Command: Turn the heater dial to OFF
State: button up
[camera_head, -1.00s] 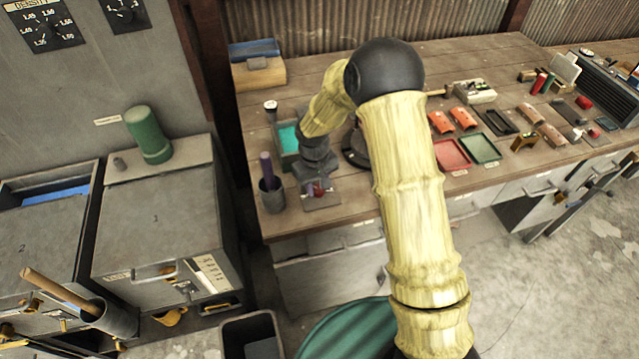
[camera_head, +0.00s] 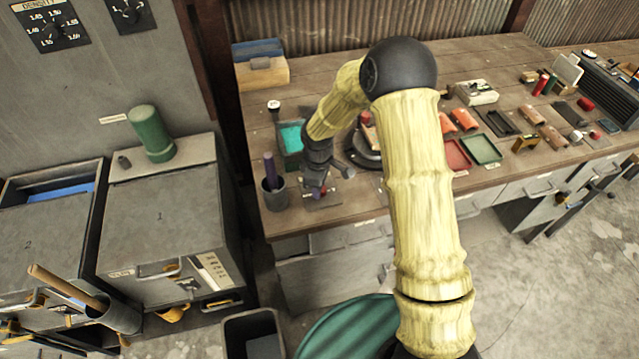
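No dial is labelled as the heater's in this view. A dial marked DENSITY (camera_head: 48,27) is on the grey wall panel at the upper left. A second dial (camera_head: 130,12), labelled with small numbers, is beside it, cut by the top edge. My gripper (camera_head: 318,188) points down over a small plate (camera_head: 330,198) near the left front of the wooden bench, well apart from both panel dials. The gripper covers most of the plate. Its fingers are dark and small here, so I cannot tell whether they are open or touching anything.
A grey cup (camera_head: 275,198) with a purple rod and a teal-filled tray (camera_head: 291,136) stand close to the gripper. A round black base (camera_head: 361,155) is just right of it.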

jog(key=shift+w+d, duration=0.1)
dwell(0.3)
jog(key=o, duration=1)
jog(key=shift+r, duration=0.15)
jog(key=r, duration=0.5)
jog(key=r+b, duration=0.1)
jog(key=r, duration=0.5)
jog(key=s+r, duration=0.1)
jog(key=r, duration=0.5)
jog(key=shift+r+b, duration=0.1)
jog(key=shift+b, duration=0.3)
jog(key=s+d+m, duration=0.4)
jog(key=s+d, duration=0.1)
jog(key=s, duration=0.1)
jog(key=s+d+f+m+t, duration=0.1)
jog(key=s+d+m, duration=0.4)
jog(key=s, duration=0.1)
jog(key=s+d+f+m+t, duration=0.1)
jog(key=s+d+m, duration=0.4)
jog(key=s+d, duration=0.1)
